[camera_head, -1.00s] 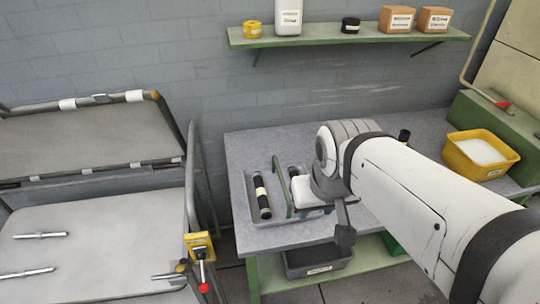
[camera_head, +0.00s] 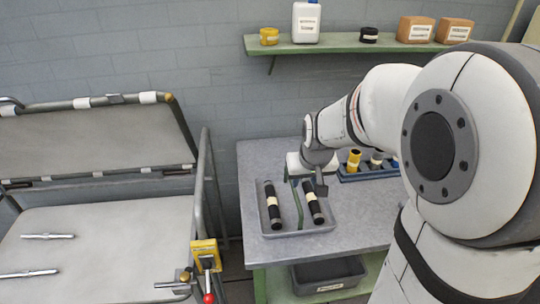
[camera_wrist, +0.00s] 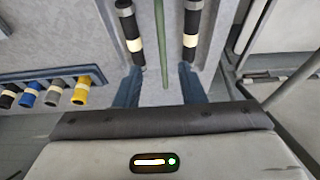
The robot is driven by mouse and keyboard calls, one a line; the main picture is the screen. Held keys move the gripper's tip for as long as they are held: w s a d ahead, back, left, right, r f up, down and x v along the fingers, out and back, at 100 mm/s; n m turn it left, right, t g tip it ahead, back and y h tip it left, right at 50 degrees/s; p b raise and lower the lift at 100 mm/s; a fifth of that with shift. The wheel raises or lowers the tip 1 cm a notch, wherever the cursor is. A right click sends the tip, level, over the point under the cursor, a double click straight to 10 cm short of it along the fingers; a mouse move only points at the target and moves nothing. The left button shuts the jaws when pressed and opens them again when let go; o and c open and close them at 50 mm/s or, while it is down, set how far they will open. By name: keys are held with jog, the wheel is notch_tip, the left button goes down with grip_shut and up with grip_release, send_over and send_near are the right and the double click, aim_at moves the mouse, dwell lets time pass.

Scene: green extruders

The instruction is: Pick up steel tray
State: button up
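The steel tray (camera_head: 300,232) is a shallow grey tray on the grey workbench (camera_head: 352,228). It holds two black cylinders with pale bands, one (camera_head: 273,206) on the left and one (camera_head: 314,203) on the right. A thin green handle bar (camera_head: 296,206) runs between them. In the wrist view the green bar (camera_wrist: 160,45) lies ahead of my gripper (camera_wrist: 159,75), in line with the gap between its two dark blue fingers. The fingers are apart with nothing held. In the head view my wrist hangs over the tray's far edge and hides part of it.
A blue rack (camera_head: 368,176) with coloured cylinders stands close to the tray's right; it shows at left in the wrist view (camera_wrist: 45,76). A cart with a grey bed (camera_head: 110,235) and rails stands left. A dark bin (camera_head: 325,276) sits below; a green shelf (camera_head: 350,46) hangs above.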

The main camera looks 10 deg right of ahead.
jog(key=w+f, duration=0.3)
jog(key=w+f+b, duration=0.1)
jog(key=w+f, duration=0.3)
jog(key=shift+f, duration=0.25)
jog(key=p, duration=0.2)
send_over(291, 203)
jog(key=shift+s+f, duration=0.1)
jog(key=shift+f, duration=3.5)
grip_shut()
jog(key=shift+r, duration=0.1)
